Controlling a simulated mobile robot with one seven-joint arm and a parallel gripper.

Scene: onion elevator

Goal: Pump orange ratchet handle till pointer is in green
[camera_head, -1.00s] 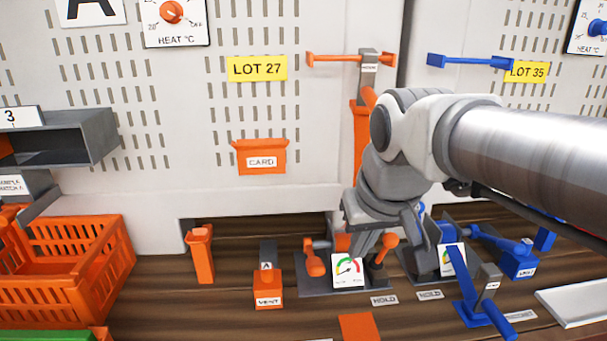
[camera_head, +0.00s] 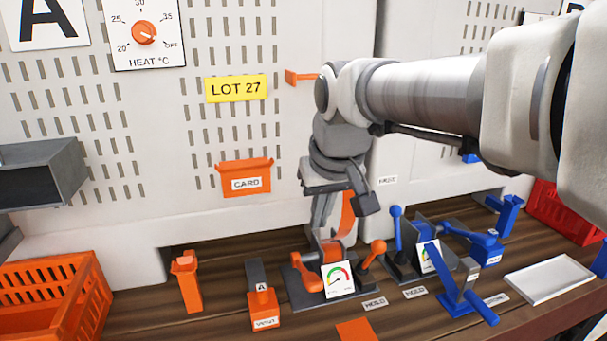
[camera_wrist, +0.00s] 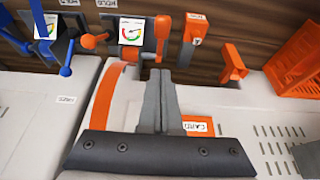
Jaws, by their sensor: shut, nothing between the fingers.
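The orange station has a gauge card (camera_head: 338,278) with a red, yellow and green arc. The pointer is too small to read surely against the green. An orange ball-ended lever (camera_head: 378,247) tilts at its right, and a thicker orange handle (camera_head: 304,259) sits at its left; which is the ratchet handle I cannot tell. The wrist view shows the same gauge (camera_wrist: 131,31) between the lever (camera_wrist: 93,41) and the thick handle (camera_wrist: 162,24). My gripper (camera_head: 319,222) points down above the station. Its fingers (camera_wrist: 161,74) are together, empty and apart from both handles.
A blue station (camera_head: 428,257) with its own levers stands close on the right. An orange VENT block (camera_head: 262,308) and an orange post (camera_head: 187,282) are on the left. The back wall carries an orange CARD holder (camera_head: 246,178). An orange crate (camera_head: 85,300) fills the left corner.

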